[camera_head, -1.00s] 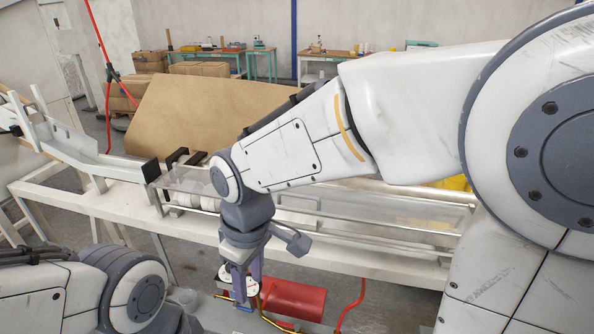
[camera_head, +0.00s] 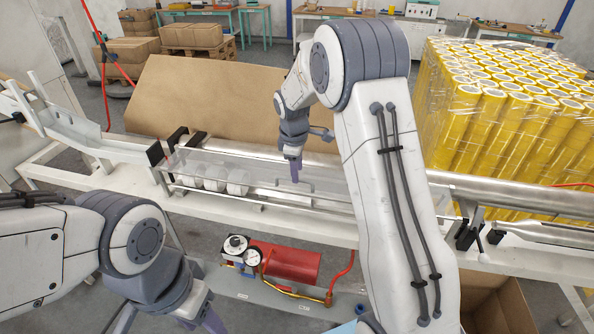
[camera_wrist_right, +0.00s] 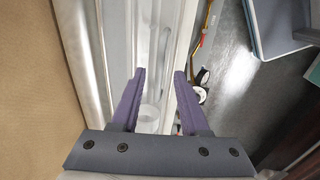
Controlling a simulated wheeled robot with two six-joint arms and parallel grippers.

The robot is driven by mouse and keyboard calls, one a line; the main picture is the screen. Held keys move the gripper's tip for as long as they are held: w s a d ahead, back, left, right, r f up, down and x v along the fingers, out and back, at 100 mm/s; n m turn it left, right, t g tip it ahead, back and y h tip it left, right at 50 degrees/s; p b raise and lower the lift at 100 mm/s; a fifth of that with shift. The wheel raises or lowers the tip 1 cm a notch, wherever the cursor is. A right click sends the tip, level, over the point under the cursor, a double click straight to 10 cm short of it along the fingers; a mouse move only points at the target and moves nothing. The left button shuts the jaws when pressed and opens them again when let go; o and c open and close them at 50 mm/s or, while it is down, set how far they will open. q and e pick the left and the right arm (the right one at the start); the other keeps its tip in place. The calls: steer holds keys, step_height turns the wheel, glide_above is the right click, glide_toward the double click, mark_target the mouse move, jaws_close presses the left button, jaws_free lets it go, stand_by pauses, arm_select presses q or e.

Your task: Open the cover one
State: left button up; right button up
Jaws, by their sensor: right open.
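The clear cover (camera_head: 262,168) lies closed along the top of the long white machine, with white rollers (camera_head: 222,186) showing through it. A thin handle (camera_head: 306,184) stands on its front right part. My right gripper (camera_head: 295,178) hangs above the cover, pointing down close to the handle; I cannot tell whether it touches. In the right wrist view its two purple fingers (camera_wrist_right: 160,74) are apart with nothing held between them, over the machine's clear and white parts. My left gripper (camera_head: 170,318) is at the bottom edge, partly cut off, away from the cover.
A large brown board (camera_head: 210,98) stands behind the machine. Wrapped yellow rolls (camera_head: 505,115) are stacked at right. A red cylinder (camera_head: 290,262) with gauges sits below the machine's front. A metal chute (camera_head: 70,135) joins at left. My right arm hides part of the machine.

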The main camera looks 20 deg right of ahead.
steer(key=shift+w+d+f, duration=0.15)
steer(key=shift+f, duration=1.1)
jaws_close()
stand_by(0.5)
